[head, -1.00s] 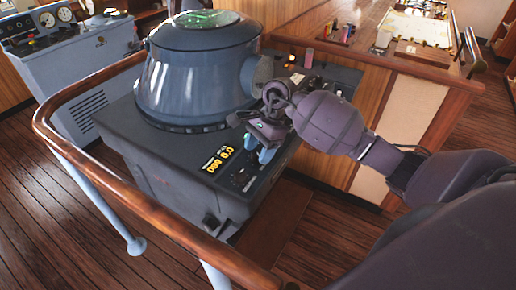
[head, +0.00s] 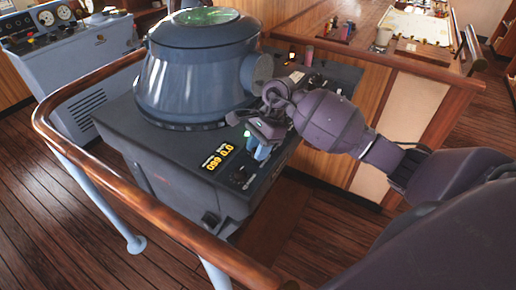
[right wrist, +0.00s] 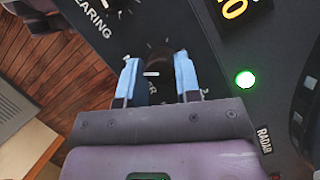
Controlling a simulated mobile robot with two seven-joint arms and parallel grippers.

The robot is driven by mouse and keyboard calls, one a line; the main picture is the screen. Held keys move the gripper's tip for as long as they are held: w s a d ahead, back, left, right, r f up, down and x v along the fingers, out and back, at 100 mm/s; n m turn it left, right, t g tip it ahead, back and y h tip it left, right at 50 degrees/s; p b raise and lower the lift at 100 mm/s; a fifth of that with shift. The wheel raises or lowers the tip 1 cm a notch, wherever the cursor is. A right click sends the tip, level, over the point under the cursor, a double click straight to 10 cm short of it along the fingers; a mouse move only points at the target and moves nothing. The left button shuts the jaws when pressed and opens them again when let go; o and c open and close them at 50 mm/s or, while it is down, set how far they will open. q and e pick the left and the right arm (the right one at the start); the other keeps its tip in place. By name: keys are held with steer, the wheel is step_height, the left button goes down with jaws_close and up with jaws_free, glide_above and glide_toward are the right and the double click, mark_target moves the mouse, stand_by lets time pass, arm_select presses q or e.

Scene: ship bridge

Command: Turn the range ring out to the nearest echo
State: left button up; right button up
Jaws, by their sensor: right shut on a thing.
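The radar console (head: 170,150) carries a round blue-grey hood (head: 195,75) with a green screen (head: 205,15) on top. The screen is seen at a slant, so I cannot make out the ring or echoes. My right gripper (head: 257,150) is at the console's front panel. In the right wrist view, the blue fingertips of the right gripper (right wrist: 158,78) are shut on a dark knob (right wrist: 157,54), one on each side. The knob's label is mostly hidden. A yellow readout (head: 217,157) shows digits too small to read surely. My left gripper is out of view.
A lit green lamp (right wrist: 245,79) is beside the gripper. Another knob (right wrist: 105,12) sits near the word BEARING. A wooden handrail (head: 95,190) curves around the console. A grey instrument cabinet (head: 75,70) stands behind left, and a wooden chart table (head: 370,50) at the back right.

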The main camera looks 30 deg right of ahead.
steer(key=m+b, duration=0.2)
steer(key=b, duration=0.1)
steer(key=shift+s+f+t, duration=0.15)
steer(key=shift+f+t, duration=0.1)
steer(key=shift+t, duration=0.15)
steer(key=shift+m+t+b, duration=0.3)
steer(key=shift+m, duration=0.8)
steer(key=m, duration=0.2)
steer(key=m+t, duration=0.1)
steer(key=m, duration=0.1)
steer(key=shift+s+a+r+t+h, duration=0.1)
steer(key=shift+r+t+h, duration=0.05)
steer(key=shift+t+h, duration=0.2)
steer(key=m+t+h+b, duration=0.1)
steer(key=m, duration=0.4)
steer(key=m+h, duration=0.1)
steer(key=m, duration=0.1)
steer(key=shift+a+m+t+h, duration=0.15)
steer(key=shift+m+t+h, duration=0.1)
steer(key=shift+m, duration=0.05)
steer(key=shift+m+h, duration=0.6)
steer(key=shift+m, duration=1.1)
